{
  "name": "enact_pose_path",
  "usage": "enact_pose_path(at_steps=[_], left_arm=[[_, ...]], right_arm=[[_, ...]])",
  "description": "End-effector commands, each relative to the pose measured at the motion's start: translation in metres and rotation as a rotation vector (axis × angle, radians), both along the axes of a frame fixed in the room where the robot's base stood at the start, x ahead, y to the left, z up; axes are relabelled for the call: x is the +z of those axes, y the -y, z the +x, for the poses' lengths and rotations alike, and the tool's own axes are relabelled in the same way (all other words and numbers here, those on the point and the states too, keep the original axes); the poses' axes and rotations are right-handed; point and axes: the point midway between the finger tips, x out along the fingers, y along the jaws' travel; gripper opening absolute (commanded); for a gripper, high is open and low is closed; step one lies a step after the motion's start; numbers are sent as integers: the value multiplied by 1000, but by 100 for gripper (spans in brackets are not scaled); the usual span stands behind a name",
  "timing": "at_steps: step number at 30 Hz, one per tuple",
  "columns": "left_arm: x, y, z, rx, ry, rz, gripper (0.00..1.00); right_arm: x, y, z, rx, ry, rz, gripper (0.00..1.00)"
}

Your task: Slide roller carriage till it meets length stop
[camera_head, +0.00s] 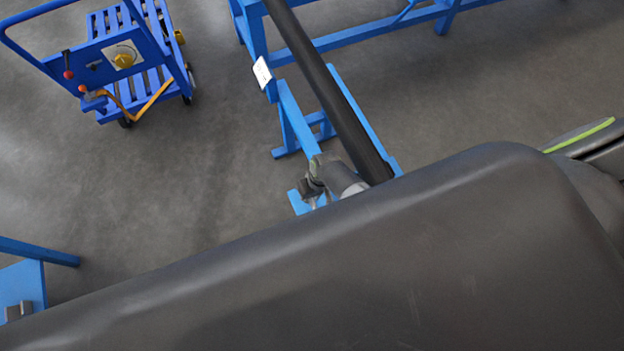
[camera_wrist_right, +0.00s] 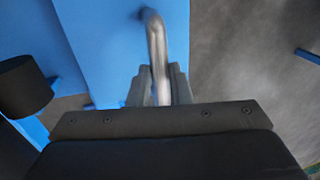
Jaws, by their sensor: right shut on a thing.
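My right gripper (camera_wrist_right: 158,88) is shut on a bent metal handle (camera_wrist_right: 156,40) in the right wrist view. The handle stands out from a blue plate (camera_wrist_right: 105,35), which seems to belong to the roller carriage. A black cylinder (camera_wrist_right: 22,85) shows at the left there. I cannot tell which part is the length stop. My left gripper is not in view.
A blue trolley (camera_head: 100,65) stands at the upper left. A blue rail frame (camera_head: 375,35) runs along the top, with a white tag (camera_head: 262,72) by it. Another blue part (camera_head: 22,285) shows at the lower left. The grey floor (camera_head: 190,190) between is clear.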

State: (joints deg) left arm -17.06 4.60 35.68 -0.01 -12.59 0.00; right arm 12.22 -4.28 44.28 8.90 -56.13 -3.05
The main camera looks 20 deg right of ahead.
Motion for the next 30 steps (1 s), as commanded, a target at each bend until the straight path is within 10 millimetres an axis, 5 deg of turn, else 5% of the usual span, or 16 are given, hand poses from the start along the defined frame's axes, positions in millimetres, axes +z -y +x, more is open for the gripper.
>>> enact_pose_path(at_steps=[4, 5, 10, 20, 30], left_arm=[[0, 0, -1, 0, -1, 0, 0], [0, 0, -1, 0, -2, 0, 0], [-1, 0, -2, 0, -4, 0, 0], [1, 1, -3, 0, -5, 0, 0], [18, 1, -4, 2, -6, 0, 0]], right_arm=[[1, 0, 1, 1, 2, 0, 0], [1, 0, 1, 1, 2, 0, 19], [0, 0, 1, 1, 2, 0, 40], [2, 0, 1, 0, 1, 0, 40], [43, 8, 2, -1, 5, 0, 40]])
